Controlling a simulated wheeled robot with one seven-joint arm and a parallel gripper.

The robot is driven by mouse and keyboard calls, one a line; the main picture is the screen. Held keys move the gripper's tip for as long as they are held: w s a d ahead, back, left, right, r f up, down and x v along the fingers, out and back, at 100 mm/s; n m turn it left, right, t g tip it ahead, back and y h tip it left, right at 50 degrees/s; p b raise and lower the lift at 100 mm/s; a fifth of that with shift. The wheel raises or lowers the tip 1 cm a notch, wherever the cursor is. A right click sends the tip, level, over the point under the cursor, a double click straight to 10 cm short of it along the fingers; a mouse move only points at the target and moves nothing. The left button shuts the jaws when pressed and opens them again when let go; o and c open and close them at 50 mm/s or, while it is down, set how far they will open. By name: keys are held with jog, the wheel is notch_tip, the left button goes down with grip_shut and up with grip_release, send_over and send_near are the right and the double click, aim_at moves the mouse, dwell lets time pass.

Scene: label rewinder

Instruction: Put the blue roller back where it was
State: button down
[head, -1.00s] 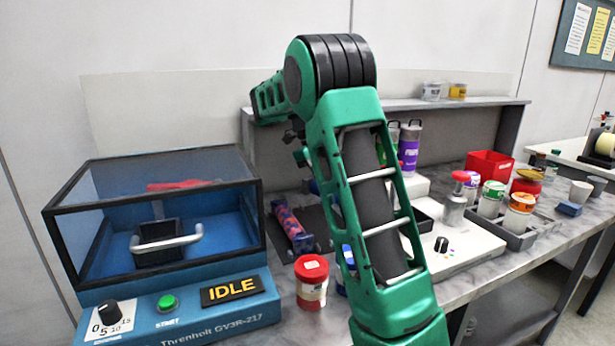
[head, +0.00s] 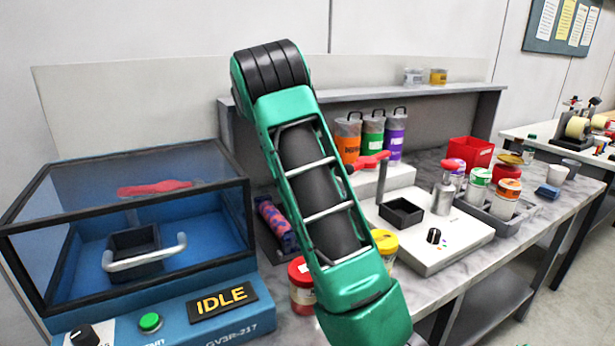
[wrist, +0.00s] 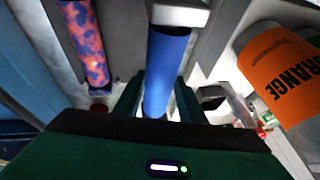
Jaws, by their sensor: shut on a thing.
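The blue roller (wrist: 168,70) shows in the wrist view as a plain blue cylinder between the two fingers of my gripper (wrist: 158,98). My gripper is shut on it. Its far end meets a pale block (wrist: 180,13); I cannot tell whether they touch or only overlap in view. Its near end is hidden behind the gripper body. In the head view my arm hides the gripper and the blue roller. A pink and blue patterned roller (head: 271,222) lies on a dark tray left of my arm; it also shows in the wrist view (wrist: 84,40).
A blue machine with a clear hood (head: 130,215) reading IDLE stands at left. Red-lidded (head: 301,285) and yellow-lidded (head: 385,247) jars stand beside my arm. An orange-labelled canister (head: 347,140) stands behind, near right in the wrist view. A white mixer (head: 440,240) is at right.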

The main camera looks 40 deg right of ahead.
jog(key=shift+f, duration=3.9)
jog(key=shift+f, duration=0.25)
jog(key=c, duration=1.1)
grip_release()
jog(key=shift+r, duration=0.55)
notch_tip(320, 180, up, 3)
jog(key=shift+w, duration=0.15)
jog(key=shift+s+a+r, duration=0.2)
jog(key=shift+a+r, duration=0.95)
jog(key=shift+a, duration=0.8)
jog(key=shift+s+a+r, duration=0.25)
jog(key=shift+a+r, duration=0.85)
jog(key=shift+a, duration=0.8)
jog(key=shift+s+a+r, duration=0.2)
jog(key=shift+a+r, duration=0.95)
jog(key=shift+a, duration=0.8)
